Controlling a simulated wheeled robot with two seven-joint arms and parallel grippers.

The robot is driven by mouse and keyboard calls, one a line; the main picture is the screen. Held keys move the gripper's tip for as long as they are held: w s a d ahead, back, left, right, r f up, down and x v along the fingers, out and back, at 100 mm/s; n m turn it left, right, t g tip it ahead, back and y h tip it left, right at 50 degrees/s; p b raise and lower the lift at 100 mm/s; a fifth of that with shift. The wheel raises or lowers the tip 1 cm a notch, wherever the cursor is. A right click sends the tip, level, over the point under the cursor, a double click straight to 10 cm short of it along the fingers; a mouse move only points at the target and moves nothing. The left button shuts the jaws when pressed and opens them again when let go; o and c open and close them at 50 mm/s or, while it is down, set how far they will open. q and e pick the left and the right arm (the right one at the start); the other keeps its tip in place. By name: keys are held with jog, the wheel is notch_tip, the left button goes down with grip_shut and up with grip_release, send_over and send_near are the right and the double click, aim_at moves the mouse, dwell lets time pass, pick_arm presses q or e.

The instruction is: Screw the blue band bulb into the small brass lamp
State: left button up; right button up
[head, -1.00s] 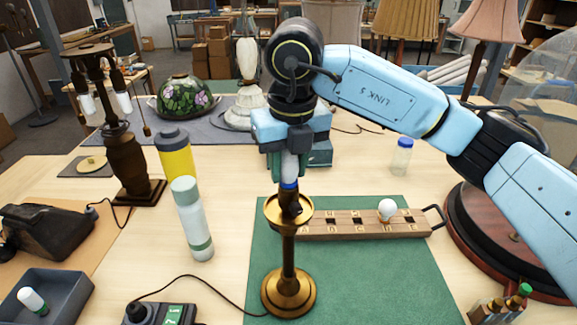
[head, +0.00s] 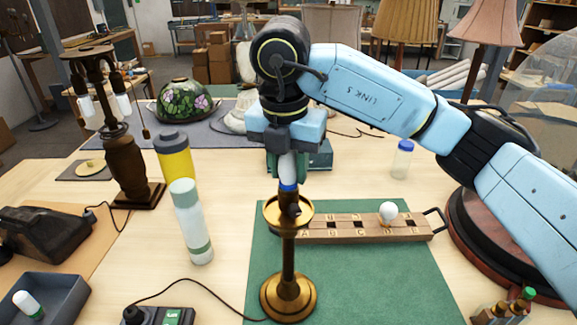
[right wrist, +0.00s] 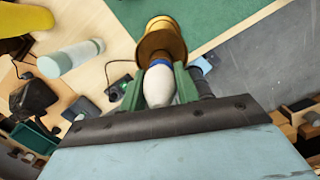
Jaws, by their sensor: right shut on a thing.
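The small brass lamp (head: 288,255) stands upright on the green mat (head: 390,285). The blue band bulb (head: 288,170) is upright at the top of the lamp, its blue band just above the socket; its base is hidden there. My right gripper (head: 287,168) comes down from above and is shut on the white glass of the bulb. In the right wrist view the bulb (right wrist: 159,86) lies between the green fingers, with its blue band against the brass cup (right wrist: 160,42). My left gripper is not in view.
A wooden rack (head: 345,229) with one white bulb (head: 388,211) is behind the lamp to the right. A white-green bottle (head: 190,222) and a yellow canister (head: 174,157) stand left. A grey tray (head: 65,300) holds another bulb. A switch box (head: 165,316) sits in front.

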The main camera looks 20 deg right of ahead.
jog(key=m, duration=0.2)
jog(key=shift+r+m+p, duration=0.15)
jog(key=shift+m+p, duration=0.15)
jog(key=shift+m, duration=0.1)
jog(key=shift+m+g, duration=0.3)
jog(key=shift+m, duration=0.7)
jog(key=m+p, duration=0.1)
jog(key=m, duration=0.1)
jog(key=shift+m+h, duration=0.3)
jog(key=shift+m, duration=0.1)
jog(key=m+p, duration=0.1)
jog(key=m, duration=0.4)
jog(key=shift+g, duration=0.4)
jog(key=o, duration=1)
